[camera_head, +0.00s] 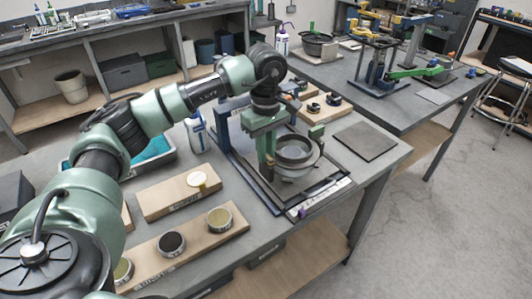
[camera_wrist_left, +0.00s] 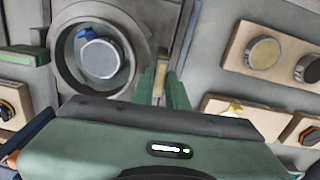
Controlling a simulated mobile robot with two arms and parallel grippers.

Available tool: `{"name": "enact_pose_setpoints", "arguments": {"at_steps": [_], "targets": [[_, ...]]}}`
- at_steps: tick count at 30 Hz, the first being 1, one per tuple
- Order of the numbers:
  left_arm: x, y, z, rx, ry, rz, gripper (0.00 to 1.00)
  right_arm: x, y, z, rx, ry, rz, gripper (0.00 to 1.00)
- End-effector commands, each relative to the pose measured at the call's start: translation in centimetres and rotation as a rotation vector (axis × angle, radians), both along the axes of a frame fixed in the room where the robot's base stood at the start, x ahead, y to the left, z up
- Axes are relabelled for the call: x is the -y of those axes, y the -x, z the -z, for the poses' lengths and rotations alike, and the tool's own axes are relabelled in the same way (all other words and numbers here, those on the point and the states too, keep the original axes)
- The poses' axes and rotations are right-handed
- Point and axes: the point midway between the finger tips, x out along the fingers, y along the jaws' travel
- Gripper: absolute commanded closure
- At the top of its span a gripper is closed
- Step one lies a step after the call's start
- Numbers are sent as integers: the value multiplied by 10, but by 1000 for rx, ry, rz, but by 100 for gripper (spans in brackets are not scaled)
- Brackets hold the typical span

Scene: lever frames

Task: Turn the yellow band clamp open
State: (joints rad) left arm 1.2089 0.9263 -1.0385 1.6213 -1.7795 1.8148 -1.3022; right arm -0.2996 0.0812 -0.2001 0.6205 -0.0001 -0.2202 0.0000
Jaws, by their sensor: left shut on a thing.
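My left gripper (camera_head: 268,160) reaches down beside a grey round metal housing (camera_head: 298,152) on the bench fixture. In the left wrist view my green fingers (camera_wrist_left: 165,88) are shut on a narrow yellowish piece (camera_wrist_left: 160,78) just right of the housing's ring (camera_wrist_left: 60,62). This piece looks like part of the yellow band clamp; the fingers cover most of it, and I cannot tell how far it is turned. A grey cap with a blue part (camera_wrist_left: 100,55) sits inside the ring. My right gripper is not in view.
Wooden boards with round lidded pieces (camera_head: 219,219) lie on the near bench. A white bottle (camera_head: 197,131) and a teal-lined tray (camera_head: 150,150) stand left of the fixture. A flat dark plate (camera_head: 366,141) lies to its right. A second bench stands behind.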

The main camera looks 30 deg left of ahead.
Motion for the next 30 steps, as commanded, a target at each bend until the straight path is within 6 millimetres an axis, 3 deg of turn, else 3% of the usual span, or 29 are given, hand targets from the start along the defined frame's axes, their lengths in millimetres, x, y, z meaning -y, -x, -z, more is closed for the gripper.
{"name": "enact_pose_setpoints", "arguments": {"at_steps": [20,21,23,30], "targets": [[1,0,-1,2,2,68,100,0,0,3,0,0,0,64],[1,0,-1,2,2,68,83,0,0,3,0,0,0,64],[1,0,-1,2,2,67,66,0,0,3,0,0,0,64],[0,0,-1,2,2,66,64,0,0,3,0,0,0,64]]}}
